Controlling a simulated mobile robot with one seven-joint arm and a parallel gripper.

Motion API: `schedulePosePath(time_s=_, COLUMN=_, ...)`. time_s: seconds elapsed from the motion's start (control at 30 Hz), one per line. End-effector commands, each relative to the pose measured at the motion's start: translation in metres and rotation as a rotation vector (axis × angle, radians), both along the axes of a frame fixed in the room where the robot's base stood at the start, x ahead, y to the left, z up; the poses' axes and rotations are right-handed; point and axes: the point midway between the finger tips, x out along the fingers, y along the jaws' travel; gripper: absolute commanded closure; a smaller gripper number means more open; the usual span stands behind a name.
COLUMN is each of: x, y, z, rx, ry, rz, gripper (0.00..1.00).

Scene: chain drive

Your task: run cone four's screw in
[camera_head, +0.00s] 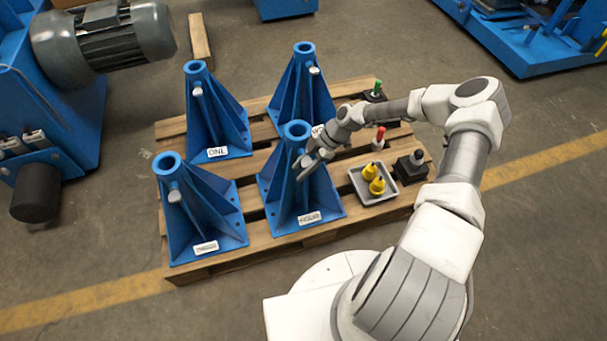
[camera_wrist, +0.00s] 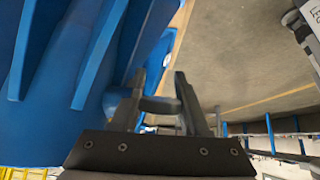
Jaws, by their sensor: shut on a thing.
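Several blue cones stand on a wooden pallet. The front-right cone (camera_head: 293,190) has a label too small to read, so I cannot confirm it is cone four; the back-left one (camera_head: 208,125) reads ONE. My gripper (camera_head: 304,166) is at the upper side of the front-right cone, coming from the right. In the wrist view my gripper (camera_wrist: 160,88) has its two dark fingers either side of a grey crosspiece, seemingly the screw's head (camera_wrist: 160,104), and is shut on it. The blue wall of the cone (camera_wrist: 90,60) fills the left. The screw's shank and hole are hidden.
The front-left cone (camera_head: 200,215) and back-right cone (camera_head: 302,92) show grey screw heads on their sides. A grey tray (camera_head: 362,195) with two yellow pieces (camera_head: 377,186) lies right of the gripper. A dark block (camera_head: 410,168) stands beside it. Machines surround the pallet; the floor in front is clear.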

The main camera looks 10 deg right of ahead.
Motion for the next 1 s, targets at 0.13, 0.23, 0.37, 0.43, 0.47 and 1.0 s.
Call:
schedulePosePath(time_s=0.13, x=-0.002, y=0.005, z=-0.004, rx=0.132, ry=0.016, rz=0.001, gripper=1.0)
schedulePosePath(time_s=0.23, x=-0.003, y=0.007, z=-0.001, rx=0.207, ry=0.023, rz=0.002, gripper=1.0)
schedulePosePath(time_s=0.37, x=-0.003, y=0.009, z=0.002, rx=0.287, ry=0.031, rz=0.004, gripper=1.0)
schedulePosePath(time_s=0.43, x=-0.004, y=0.01, z=0.004, rx=0.322, ry=0.036, rz=0.005, gripper=1.0)
schedulePosePath(time_s=0.47, x=-0.004, y=0.01, z=0.004, rx=0.336, ry=0.037, rz=0.005, gripper=1.0)
schedulePosePath(time_s=1.0, x=-0.005, y=0.013, z=0.009, rx=0.42, ry=0.05, rz=0.011, gripper=1.0)
